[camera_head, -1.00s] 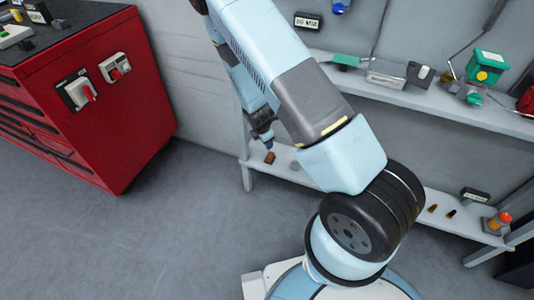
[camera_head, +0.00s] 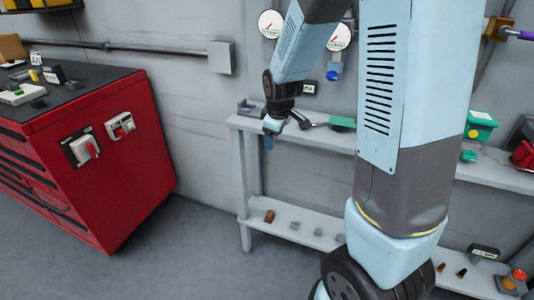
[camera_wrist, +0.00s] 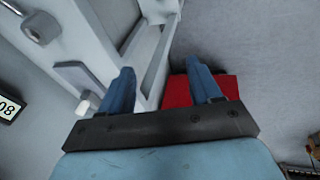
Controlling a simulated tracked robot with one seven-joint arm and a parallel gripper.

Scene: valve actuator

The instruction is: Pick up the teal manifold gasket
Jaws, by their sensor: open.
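My gripper (camera_head: 269,140) hangs beside the left end of the upper wall shelf in the head view. Its two blue fingers stand apart with nothing between them in the wrist view (camera_wrist: 163,86). A small teal piece (camera_head: 468,156) lies on the right part of the upper shelf, below a green box (camera_head: 481,125), well to the right of my gripper. It is too small to tell whether it is the manifold gasket. A flat green item (camera_head: 342,123) lies on the same shelf, nearer my gripper. My arm hides the shelf's middle.
The upper shelf (camera_head: 500,175) and the lower shelf (camera_head: 325,222) run along the wall, the lower one holding small blocks. A red cabinet (camera_head: 110,180) stands at the left. Gauges (camera_head: 270,24) hang on the wall. Floor is free between cabinet and shelves.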

